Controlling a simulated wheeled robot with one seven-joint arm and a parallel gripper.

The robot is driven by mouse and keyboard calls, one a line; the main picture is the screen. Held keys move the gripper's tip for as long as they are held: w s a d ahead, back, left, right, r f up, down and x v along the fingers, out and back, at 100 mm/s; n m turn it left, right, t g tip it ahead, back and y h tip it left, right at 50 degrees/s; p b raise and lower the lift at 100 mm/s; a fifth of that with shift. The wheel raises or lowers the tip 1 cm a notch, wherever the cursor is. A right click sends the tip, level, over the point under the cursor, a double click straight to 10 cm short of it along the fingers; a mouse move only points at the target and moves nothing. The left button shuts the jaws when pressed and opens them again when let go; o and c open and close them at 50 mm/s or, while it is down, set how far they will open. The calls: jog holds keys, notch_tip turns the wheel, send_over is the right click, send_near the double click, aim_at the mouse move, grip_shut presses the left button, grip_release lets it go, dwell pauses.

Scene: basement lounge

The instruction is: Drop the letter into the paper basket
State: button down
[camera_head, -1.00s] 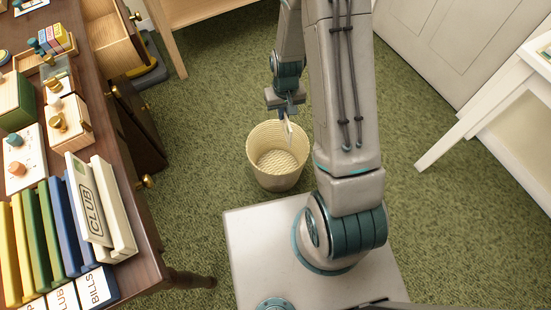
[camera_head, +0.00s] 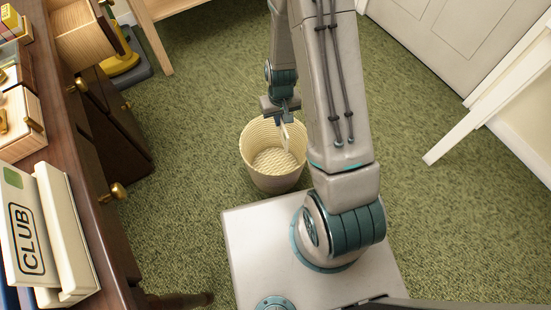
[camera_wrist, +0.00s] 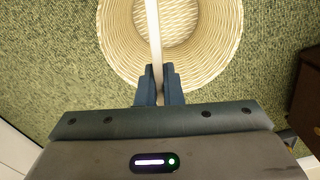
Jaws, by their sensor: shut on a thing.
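The letter (camera_wrist: 153,30) is a thin pale envelope, seen edge-on in the wrist view between my fingers. It also shows as a small whitish sliver in the head view (camera_head: 285,135). My gripper (camera_wrist: 159,88) is shut on the letter and holds it above the paper basket. The paper basket (camera_wrist: 218,50) is a round cream woven bin standing on the carpet. In the head view the basket (camera_head: 270,180) is upright, just beyond my base, and its visible floor looks empty. The letter overlaps the basket's opening in both views; its exact height above the rim is unclear.
A dark wooden desk (camera_head: 95,230) with brass-knobbed drawers runs along the left, bearing a box marked CLUB (camera_head: 25,225). A white table leg (camera_head: 480,125) stands at the right. Green carpet (camera_head: 205,110) around the basket is clear.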

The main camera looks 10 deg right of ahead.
notch_tip(320, 180, down, 4)
jog(key=shift+r+b, duration=0.25)
jog(key=shift+b, duration=0.75)
jog(key=c, duration=1.5)
grip_release()
notch_tip(320, 180, up, 14)
jog(key=p, duration=0.6)
